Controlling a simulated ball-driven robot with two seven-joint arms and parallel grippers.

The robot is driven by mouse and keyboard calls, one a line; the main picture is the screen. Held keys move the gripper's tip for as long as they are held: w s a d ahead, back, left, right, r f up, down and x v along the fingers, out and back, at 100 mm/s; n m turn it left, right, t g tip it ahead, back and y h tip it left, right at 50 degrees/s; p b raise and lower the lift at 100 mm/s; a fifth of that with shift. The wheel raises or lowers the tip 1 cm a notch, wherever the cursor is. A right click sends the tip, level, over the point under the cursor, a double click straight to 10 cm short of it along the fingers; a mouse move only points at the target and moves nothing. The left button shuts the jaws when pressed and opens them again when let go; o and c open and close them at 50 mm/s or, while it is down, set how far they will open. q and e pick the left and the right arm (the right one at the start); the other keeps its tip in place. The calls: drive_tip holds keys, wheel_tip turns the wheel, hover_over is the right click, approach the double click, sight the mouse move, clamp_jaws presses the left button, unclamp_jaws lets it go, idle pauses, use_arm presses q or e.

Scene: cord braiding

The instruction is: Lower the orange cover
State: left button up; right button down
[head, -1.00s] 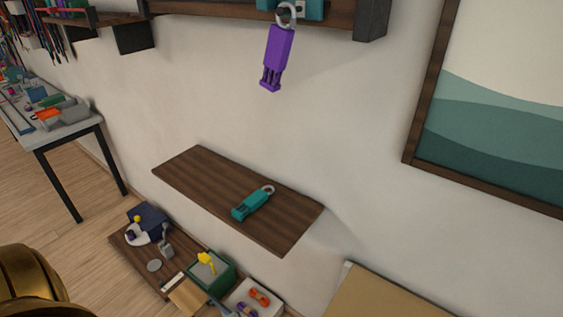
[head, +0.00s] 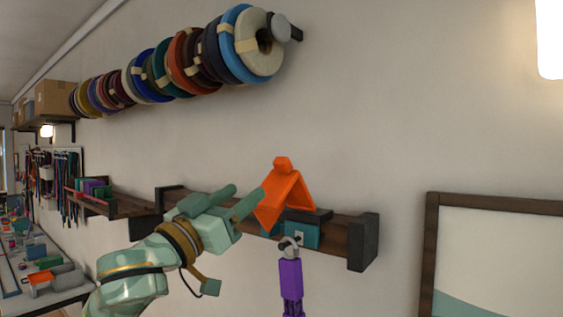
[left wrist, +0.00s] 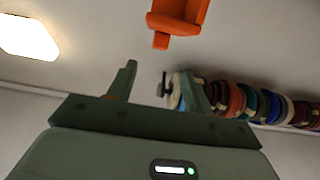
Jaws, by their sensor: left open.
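The orange cover (head: 283,193) stands raised like a tent above a teal block (head: 303,234) on the wall shelf in the head view. A small knob tops it. My left gripper (head: 248,199) reaches up from the left, its fingers just left of the cover's left side; I cannot tell whether they touch it. In the left wrist view the orange cover (left wrist: 178,18) is at the top, beyond the open fingers of my left gripper (left wrist: 160,85), with nothing between them. My right gripper is not in view.
A purple piece (head: 290,283) hangs from a ring below the teal block. The dark wooden shelf (head: 340,232) ends in a black bracket (head: 363,242). Spools (head: 258,46) hang on a rod above. A framed picture (head: 500,250) is at the right; bare wall lies between.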

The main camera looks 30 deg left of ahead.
sight(278, 165)
use_arm(q)
drive_tip(key=p+x, duration=0.5)
drive_tip(key=x, duration=0.8)
drive_tip(key=shift+a, duration=0.1)
drive_tip(key=shift+w, duration=0.45)
drive_tip(key=shift+c, duration=0.9)
clamp_jaws()
drive_tip(key=shift+s+f, duration=0.1)
